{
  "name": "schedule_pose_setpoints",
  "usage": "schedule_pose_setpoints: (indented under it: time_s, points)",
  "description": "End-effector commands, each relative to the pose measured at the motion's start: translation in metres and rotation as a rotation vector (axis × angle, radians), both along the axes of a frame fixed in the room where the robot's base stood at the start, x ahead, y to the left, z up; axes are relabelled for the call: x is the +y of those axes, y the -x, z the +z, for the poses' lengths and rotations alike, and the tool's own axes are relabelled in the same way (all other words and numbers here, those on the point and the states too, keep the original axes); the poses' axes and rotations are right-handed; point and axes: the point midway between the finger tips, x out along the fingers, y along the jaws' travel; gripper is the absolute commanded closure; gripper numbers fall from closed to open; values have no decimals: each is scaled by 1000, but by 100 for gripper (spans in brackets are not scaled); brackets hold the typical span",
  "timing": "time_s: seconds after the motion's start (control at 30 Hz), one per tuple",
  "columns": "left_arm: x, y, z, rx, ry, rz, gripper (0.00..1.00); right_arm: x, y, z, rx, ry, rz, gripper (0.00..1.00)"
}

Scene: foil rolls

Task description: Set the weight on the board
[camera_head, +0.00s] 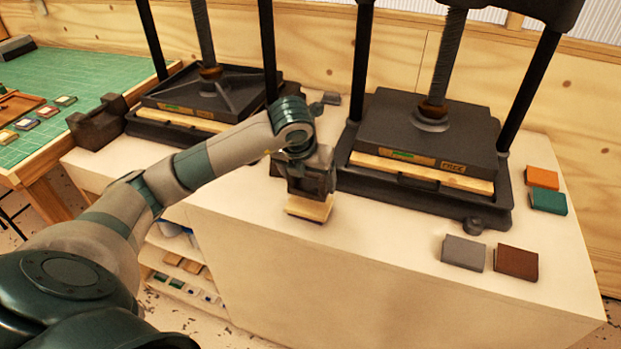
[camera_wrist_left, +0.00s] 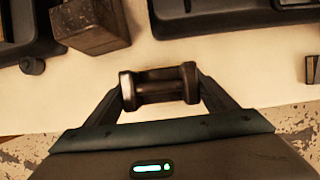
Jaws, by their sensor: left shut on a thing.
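My left gripper (camera_head: 308,183) is over the front of the bench, between the two presses. In the left wrist view its two fingers (camera_wrist_left: 160,86) are shut on a dark bar-like part of the weight (camera_wrist_left: 158,87); the rest of the weight is hard to tell from the gripper. Just below the gripper in the head view is a small pale wooden board (camera_head: 310,208). It is partly covered, and I cannot tell whether the weight touches it. My right gripper is not in view.
The left press (camera_head: 212,97) and right press (camera_head: 430,130) stand behind the gripper. A dark block (camera_head: 97,125) sits at the left; another (camera_wrist_left: 92,27) shows in the wrist view. Grey (camera_head: 463,252), brown (camera_head: 516,262), orange (camera_head: 542,177) and green (camera_head: 548,201) pieces lie at the right.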

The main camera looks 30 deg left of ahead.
Motion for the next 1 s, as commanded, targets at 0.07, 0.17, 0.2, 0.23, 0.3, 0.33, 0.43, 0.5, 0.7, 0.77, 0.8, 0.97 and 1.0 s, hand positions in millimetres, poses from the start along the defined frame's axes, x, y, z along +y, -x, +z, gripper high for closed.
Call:
schedule_pose_setpoints:
  time_s: [0.07,0.17,0.2,0.23,0.3,0.33,0.43,0.5,0.7,0.77,0.8,0.97,1.0]
  points:
    - [0,-1,1,-3,1,1,85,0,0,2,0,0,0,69]
    - [0,0,-5,-2,0,1,85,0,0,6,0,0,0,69]
    - [0,-1,-9,-2,1,1,85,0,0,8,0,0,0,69]
    - [0,0,-12,-1,0,1,85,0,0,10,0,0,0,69]
    - [0,0,-19,-1,1,2,85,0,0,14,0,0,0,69]
    - [0,0,-22,-2,0,2,85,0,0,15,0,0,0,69]
    - [0,-1,-31,-3,1,1,85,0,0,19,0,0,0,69]
    - [0,-1,-35,-4,-1,1,85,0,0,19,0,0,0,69]
    - [0,-1,-37,-5,0,1,85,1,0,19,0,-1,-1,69]
    - [0,-1,-37,-5,0,1,85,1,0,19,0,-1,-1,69]
    - [0,-1,-37,-5,0,1,85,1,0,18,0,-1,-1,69]
    - [0,-1,-40,-5,0,1,85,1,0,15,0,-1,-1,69]
    - [0,0,-42,0,0,0,13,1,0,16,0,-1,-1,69]
